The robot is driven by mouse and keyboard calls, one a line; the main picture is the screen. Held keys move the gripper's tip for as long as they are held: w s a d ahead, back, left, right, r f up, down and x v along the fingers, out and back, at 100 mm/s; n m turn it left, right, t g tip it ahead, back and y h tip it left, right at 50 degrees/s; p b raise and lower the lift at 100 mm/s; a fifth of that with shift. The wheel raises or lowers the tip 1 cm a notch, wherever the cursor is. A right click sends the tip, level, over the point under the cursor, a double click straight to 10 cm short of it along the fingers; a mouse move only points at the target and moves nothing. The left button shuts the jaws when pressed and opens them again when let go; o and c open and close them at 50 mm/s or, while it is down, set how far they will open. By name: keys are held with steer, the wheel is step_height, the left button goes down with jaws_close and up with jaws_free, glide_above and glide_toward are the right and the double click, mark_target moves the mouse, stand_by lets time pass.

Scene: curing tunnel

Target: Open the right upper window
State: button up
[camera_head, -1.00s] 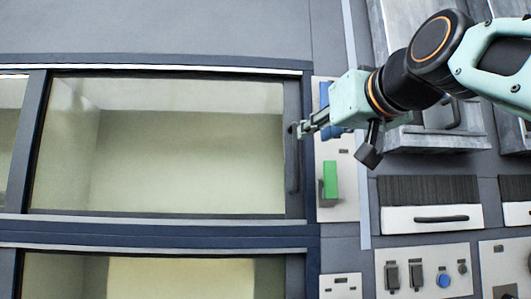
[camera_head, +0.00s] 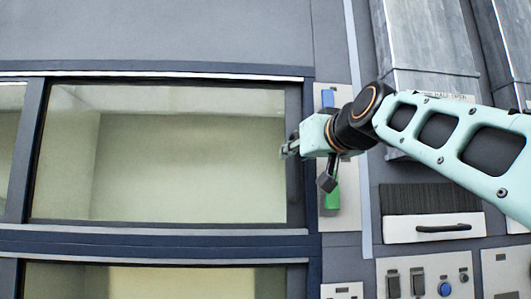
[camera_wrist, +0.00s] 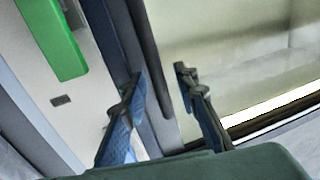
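The right upper window (camera_head: 180,165) is a wide pale-green glass pane in a dark blue frame, and it looks closed. Its dark vertical handle (camera_head: 293,185) runs along the right side of the pane. My gripper (camera_head: 288,149) is at the upper half of this handle, coming from the right and partly hiding it. In the wrist view my gripper (camera_wrist: 158,85) has its two blue-and-black fingers spread apart. The dark handle bar (camera_wrist: 150,70) shows between the fingers, with a gap on both sides; whether it lies fully within their depth is unclear.
Below are another window (camera_head: 150,280), a drawer with a black handle (camera_head: 440,229) and a switch panel (camera_head: 425,275).

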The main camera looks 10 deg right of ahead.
jaws_close()
steer(key=shift+a, duration=0.15)
